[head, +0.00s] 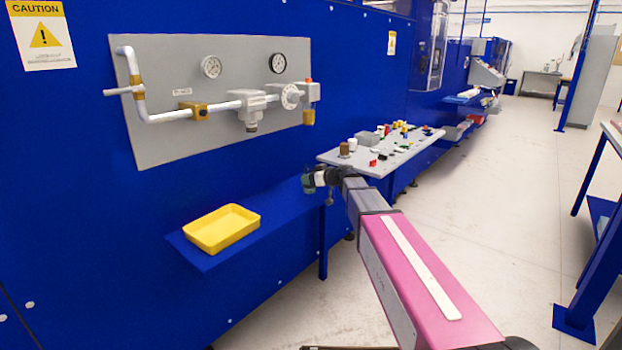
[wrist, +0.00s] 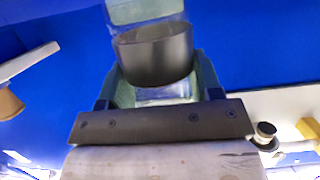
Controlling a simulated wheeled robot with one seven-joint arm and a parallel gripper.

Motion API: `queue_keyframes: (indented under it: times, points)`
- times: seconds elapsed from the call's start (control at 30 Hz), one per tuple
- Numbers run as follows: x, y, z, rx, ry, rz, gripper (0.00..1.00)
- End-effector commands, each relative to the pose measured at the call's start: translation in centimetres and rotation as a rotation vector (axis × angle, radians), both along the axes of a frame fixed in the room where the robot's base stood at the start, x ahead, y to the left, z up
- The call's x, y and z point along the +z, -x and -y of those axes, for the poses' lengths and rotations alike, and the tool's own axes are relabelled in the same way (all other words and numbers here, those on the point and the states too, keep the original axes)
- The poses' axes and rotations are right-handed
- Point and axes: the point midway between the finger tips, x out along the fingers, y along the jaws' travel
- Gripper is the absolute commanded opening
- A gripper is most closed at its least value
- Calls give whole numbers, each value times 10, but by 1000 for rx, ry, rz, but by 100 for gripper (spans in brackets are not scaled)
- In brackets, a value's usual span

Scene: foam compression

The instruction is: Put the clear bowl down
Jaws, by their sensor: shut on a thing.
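My gripper (wrist: 157,68) is shut on the clear bowl (wrist: 145,12). In the wrist view, a see-through part shows at the top edge, with a dark grey rounded band below it between the teal fingers. I cannot tell whether this band belongs to the bowl. In the head view my gripper (head: 316,181) is small, in front of the blue machine, right of the yellow tray and near the left end of the grey table. The bowl's outline cannot be made out there.
A yellow tray (head: 222,229) sits on a blue shelf (head: 275,236) with bare room to its right. A grey table (head: 347,158) behind my gripper holds several small parts. A panel with white pipe (head: 170,115) and gauges is on the machine wall.

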Motion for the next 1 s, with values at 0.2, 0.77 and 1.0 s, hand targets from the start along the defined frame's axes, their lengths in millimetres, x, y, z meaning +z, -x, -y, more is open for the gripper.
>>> queue_keyframes:
  times: [0.2, 0.77, 1.0]
  points:
    - [-3, 0, 0, 0, 0, 0, 65]
    - [6, 11, 13, -2, 0, 0, 84]
    - [19, 41, 49, -1, 0, 0, 84]
